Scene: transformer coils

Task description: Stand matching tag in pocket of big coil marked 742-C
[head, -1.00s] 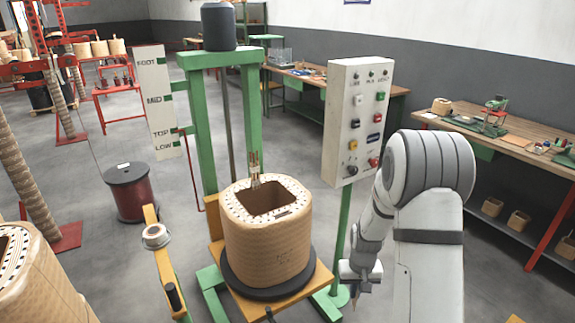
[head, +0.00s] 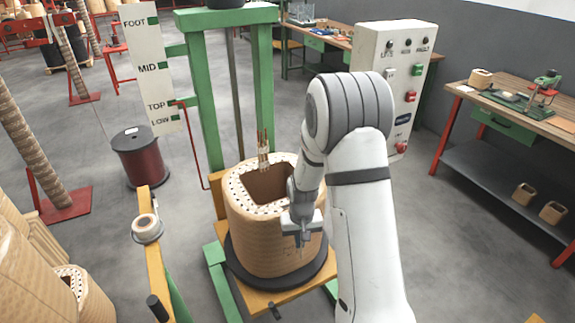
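A big tan coil (head: 262,236) stands upright on a dark round plate (head: 250,284) in the green frame. Its top is open, with a dark hollow and a dotted rim. A bundle of copper-coloured leads (head: 263,152) rises from the back of the rim. No 742-C marking or tag can be made out. My gripper (head: 302,243) points down in front of the coil's right side, and my arm hides part of the coil. Its fingers are too small to tell whether they are open or hold anything.
The control box (head: 388,75) stands behind my arm. A post with a tape roll (head: 147,227) is left of the coil. A dark red wire spool (head: 139,157) sits on the floor. More coils (head: 82,296) are at lower left. A workbench (head: 520,98) stands at right.

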